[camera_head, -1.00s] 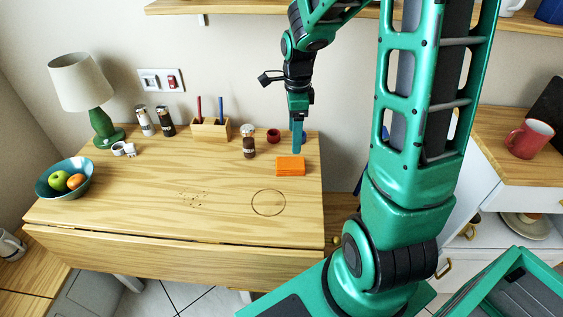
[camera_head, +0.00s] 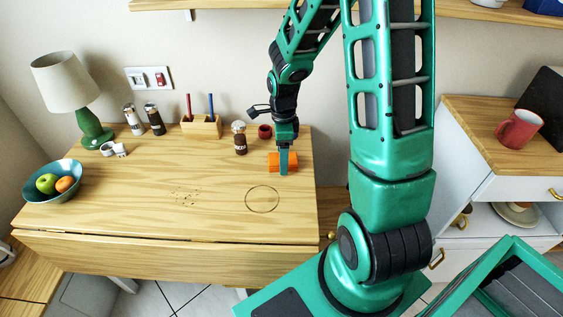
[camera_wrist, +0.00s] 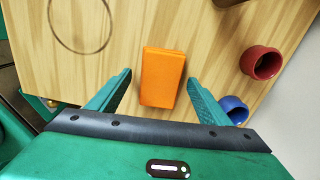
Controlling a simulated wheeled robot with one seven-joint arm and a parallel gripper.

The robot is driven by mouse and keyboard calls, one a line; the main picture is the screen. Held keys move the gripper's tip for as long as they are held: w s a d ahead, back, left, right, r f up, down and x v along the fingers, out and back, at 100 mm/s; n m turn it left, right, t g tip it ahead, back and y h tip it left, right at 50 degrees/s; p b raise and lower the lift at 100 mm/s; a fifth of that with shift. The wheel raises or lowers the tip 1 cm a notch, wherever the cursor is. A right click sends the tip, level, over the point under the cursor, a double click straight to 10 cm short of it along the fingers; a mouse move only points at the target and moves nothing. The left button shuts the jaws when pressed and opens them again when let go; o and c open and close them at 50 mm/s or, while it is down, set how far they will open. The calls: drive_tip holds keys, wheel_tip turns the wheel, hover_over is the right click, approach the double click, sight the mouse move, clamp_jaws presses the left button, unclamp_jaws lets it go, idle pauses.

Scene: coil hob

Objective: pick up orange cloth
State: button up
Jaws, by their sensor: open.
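The orange cloth (camera_head: 274,161) is a flat, folded rectangle lying on the wooden table near its right edge. In the wrist view the orange cloth (camera_wrist: 162,77) lies lengthwise between and slightly beyond my two fingers. My gripper (camera_wrist: 160,82) is open, with one finger on each side of the cloth and a gap to each. In the head view my gripper (camera_head: 284,168) reaches down over the cloth and hides part of it. I cannot tell the exact height of the fingertips above the table.
A red cup (camera_wrist: 262,62) and a blue ring-shaped item (camera_wrist: 233,108) are close to the right finger. A pepper mill (camera_head: 239,138) and a pen holder (camera_head: 201,126) stand behind left. The table's middle (camera_head: 150,185) is mostly clear, with a ring mark and crumbs.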

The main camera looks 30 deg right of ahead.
drive_tip(key=shift+f, duration=0.2)
drive_tip(key=c, duration=1.1)
drive_tip(key=shift+c, duration=0.2)
drive_tip(key=shift+r, duration=0.1)
drive_tip(key=shift+r, duration=0.5)
drive_tip(key=r, duration=0.3)
drive_tip(key=shift+a+r, duration=0.2)
drive_tip(key=shift+a, duration=0.05)
drive_tip(key=s+a+r, duration=0.2)
drive_tip(key=a+r, duration=0.4)
drive_tip(key=a, duration=0.5)
drive_tip(key=shift+s+r, duration=0.25)
drive_tip(key=shift+s, duration=0.1)
drive_tip(key=shift+o, duration=0.5)
